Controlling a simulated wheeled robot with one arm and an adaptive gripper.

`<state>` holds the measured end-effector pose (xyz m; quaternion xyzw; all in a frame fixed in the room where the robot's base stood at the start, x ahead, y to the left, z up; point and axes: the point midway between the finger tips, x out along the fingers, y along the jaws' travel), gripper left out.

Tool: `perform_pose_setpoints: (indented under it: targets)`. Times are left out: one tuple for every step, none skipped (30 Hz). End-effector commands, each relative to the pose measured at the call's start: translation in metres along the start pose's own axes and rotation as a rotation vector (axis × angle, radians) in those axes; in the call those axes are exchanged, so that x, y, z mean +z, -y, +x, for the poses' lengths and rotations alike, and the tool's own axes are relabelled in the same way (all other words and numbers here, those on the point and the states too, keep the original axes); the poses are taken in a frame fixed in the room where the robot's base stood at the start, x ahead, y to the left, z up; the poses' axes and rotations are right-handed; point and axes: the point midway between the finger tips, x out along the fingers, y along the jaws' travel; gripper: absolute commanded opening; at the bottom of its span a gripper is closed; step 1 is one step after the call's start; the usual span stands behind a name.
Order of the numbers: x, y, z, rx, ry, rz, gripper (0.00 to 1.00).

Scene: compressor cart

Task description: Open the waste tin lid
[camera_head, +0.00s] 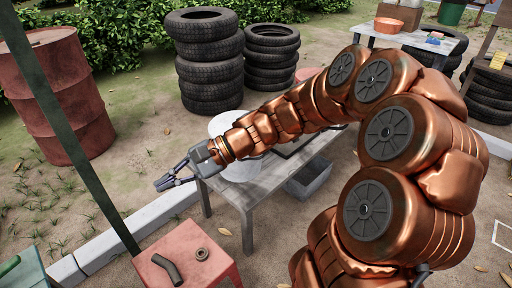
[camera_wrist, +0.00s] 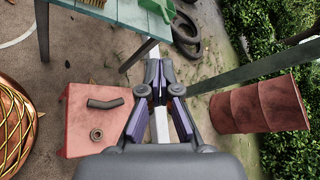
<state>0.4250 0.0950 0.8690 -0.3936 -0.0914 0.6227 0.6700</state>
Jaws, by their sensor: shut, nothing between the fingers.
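A pale, round tin-like container (camera_head: 243,172) stands on the grey table (camera_head: 222,188), mostly hidden behind my arm. A pale rounded part (camera_head: 222,122) shows above my arm; I cannot tell whether it is the tin's lid or its wall, so how the lid stands is unclear. My gripper (camera_head: 163,184) is to the left of the tin, beyond the table's left edge, in the air and apart from it. In the wrist view my gripper (camera_wrist: 158,88) has its fingertips together with nothing between them. The tin does not show in the wrist view.
A red stool (camera_head: 212,268) carries a bent hose (camera_head: 167,269) and a ring (camera_head: 202,254). A dark green post (camera_head: 75,135) slants left of my gripper. A red drum (camera_head: 58,95) and stacked tyres (camera_head: 208,60) stand behind. A grey bin (camera_head: 309,180) sits beneath the table.

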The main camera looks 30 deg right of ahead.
Motion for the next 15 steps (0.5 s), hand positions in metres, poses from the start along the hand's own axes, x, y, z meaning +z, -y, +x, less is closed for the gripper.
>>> perform_pose_setpoints:
  targets:
    - [-0.034,0.0,-0.002,-0.09,0.007,0.063,0.0]
    - [-0.048,0.006,-0.007,-0.144,0.011,0.1,0.0]
    - [-0.068,0.013,-0.015,-0.216,0.016,0.148,0.0]
    - [-0.083,0.018,-0.022,-0.273,0.02,0.184,0.0]
    - [-0.099,0.023,-0.03,-0.328,0.023,0.219,0.0]
    - [-0.121,0.027,-0.043,-0.402,0.027,0.267,0.0]
    - [-0.138,0.029,-0.053,-0.46,0.03,0.303,0.0]
    - [-0.155,0.031,-0.065,-0.518,0.032,0.337,0.0]
    - [-0.179,0.032,-0.081,-0.594,0.034,0.384,0.0]
    - [-0.198,0.031,-0.094,-0.652,0.037,0.421,0.0]
    - [-0.216,0.029,-0.108,-0.711,0.039,0.456,0.0]
    - [-0.239,0.025,-0.127,-0.785,0.041,0.5,0.0]
    - [-0.256,0.021,-0.141,-0.841,0.044,0.533,0.0]
    - [-0.273,0.016,-0.155,-0.895,0.047,0.565,0.0]
    - [-0.293,0.008,-0.173,-0.96,0.049,0.603,0.0]
